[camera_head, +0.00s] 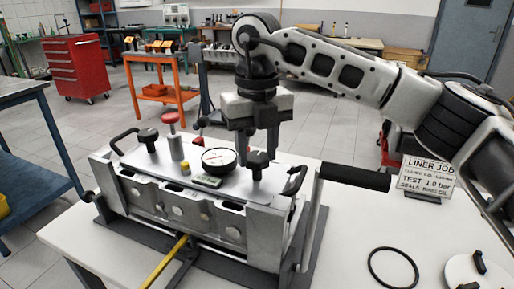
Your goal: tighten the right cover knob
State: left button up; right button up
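The right cover knob (258,168) is black and stands on the right part of the silver cover plate (190,180) of the metal block fixture. My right gripper (258,153) points straight down over it, with a finger on either side of its top. I cannot tell whether the fingers press on the knob or stand apart from it. A similar black left knob (148,136) stands upright at the cover's far left. My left gripper is not in view.
A dial gauge (219,160) and a red-topped post (172,130) stand on the cover, left of my gripper. Black handles rise at both ends. A yellow-handled tool (166,262) lies in front. A black ring (393,267) and a sign (426,177) are on the right.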

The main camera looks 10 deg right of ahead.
aim_at(258, 156)
jog(key=o, duration=0.3)
notch_tip(258, 156, up, 16)
jog(key=p, duration=0.2)
dwell(0.5)
